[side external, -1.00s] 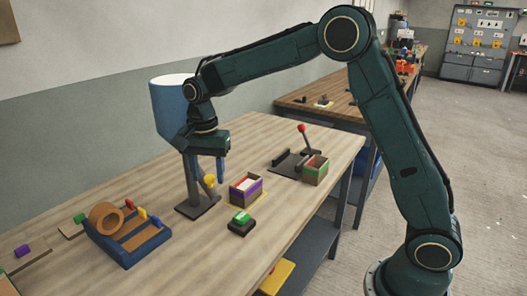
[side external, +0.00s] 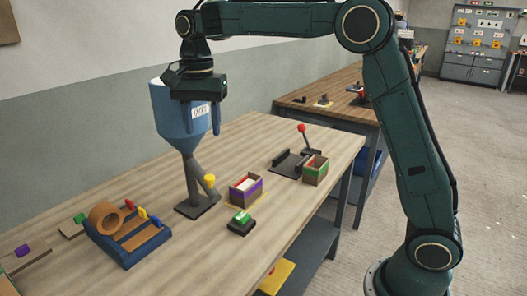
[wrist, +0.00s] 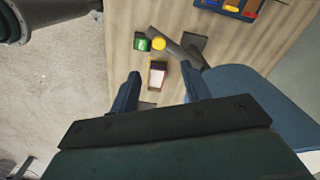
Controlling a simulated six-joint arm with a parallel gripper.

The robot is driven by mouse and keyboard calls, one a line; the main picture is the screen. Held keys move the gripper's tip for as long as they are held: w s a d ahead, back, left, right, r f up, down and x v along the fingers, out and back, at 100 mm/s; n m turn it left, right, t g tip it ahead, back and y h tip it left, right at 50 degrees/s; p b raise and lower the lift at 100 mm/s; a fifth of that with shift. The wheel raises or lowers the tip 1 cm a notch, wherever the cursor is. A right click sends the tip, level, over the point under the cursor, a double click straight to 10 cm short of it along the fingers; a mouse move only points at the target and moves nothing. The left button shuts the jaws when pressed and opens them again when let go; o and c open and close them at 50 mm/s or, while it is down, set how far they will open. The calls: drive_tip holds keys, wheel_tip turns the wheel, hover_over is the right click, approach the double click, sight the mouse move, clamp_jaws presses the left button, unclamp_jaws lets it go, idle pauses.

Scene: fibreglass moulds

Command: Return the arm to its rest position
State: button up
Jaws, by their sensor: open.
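My gripper (side external: 202,129) is open, with its two blue fingers pointing down and nothing between them. In the side view it is high above the workbench, overlapping the front of the blue hopper (side external: 168,121); I cannot tell the exact gap. The wrist view shows the fingers apart (wrist: 161,77), with the bench far below and the hopper (wrist: 262,92) close at the right. My arm is raised, its forearm about level.
On the wooden bench (side external: 120,185) stand a purple-banded box (side external: 246,192), a green-topped block (side external: 240,222), a green-banded box (side external: 315,173), a red-knobbed lever (side external: 304,138) and a blue tape dispenser (side external: 125,238). The space above the low objects is clear.

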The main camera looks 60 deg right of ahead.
drive_tip(key=shift+r, duration=0.55)
drive_tip(key=shift+s, duration=0.1)
drive_tip(key=s+d+r+n+t, duration=0.1)
drive_tip(key=s+r+n, duration=0.15)
drive_tip(key=s, duration=0.55)
drive_tip(key=s+d+r+n+t, duration=0.15)
drive_tip(key=s+n, duration=0.25)
drive_tip(key=s, duration=0.4)
drive_tip(key=s+f+n+t, duration=0.1)
drive_tip(key=s+f+n, duration=0.2)
drive_tip(key=s, duration=0.4)
drive_tip(key=s+d+f+n+t, duration=0.1)
drive_tip(key=s+f+n+t, duration=0.1)
drive_tip(key=s+f, duration=0.3)
drive_tip(key=shift+s+d+f+n, duration=0.2)
drive_tip(key=shift+s+f+n, duration=0.1)
drive_tip(key=shift+s+n, duration=0.75)
drive_tip(key=shift+s, duration=0.1)
